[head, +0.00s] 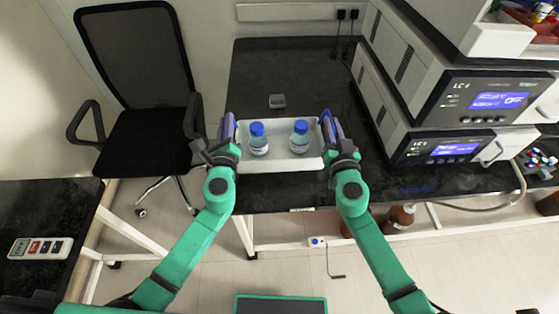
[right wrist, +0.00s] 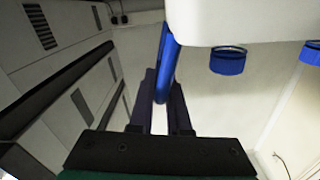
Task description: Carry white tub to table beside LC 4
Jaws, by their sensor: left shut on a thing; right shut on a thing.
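The white tub (head: 284,167) is level between my two grippers, over the front part of the black table (head: 270,70), left of the LC instruments. I cannot tell whether its base touches the table. Two clear bottles with blue caps (head: 257,140) (head: 299,138) stand upright in it. My left gripper (head: 226,147) is shut at the tub's left end. My right gripper (head: 333,143) is shut on the blue handle at its right end. The right wrist view shows the handle (right wrist: 168,65) between the fingers and the white tub (right wrist: 235,22) beside it.
The upper instrument (head: 490,98), whose label looks like LC 4, sits on another (head: 450,148) at the table's right. Brown bottles (head: 398,217) stand below the table. A black chair (head: 140,100) is at left.

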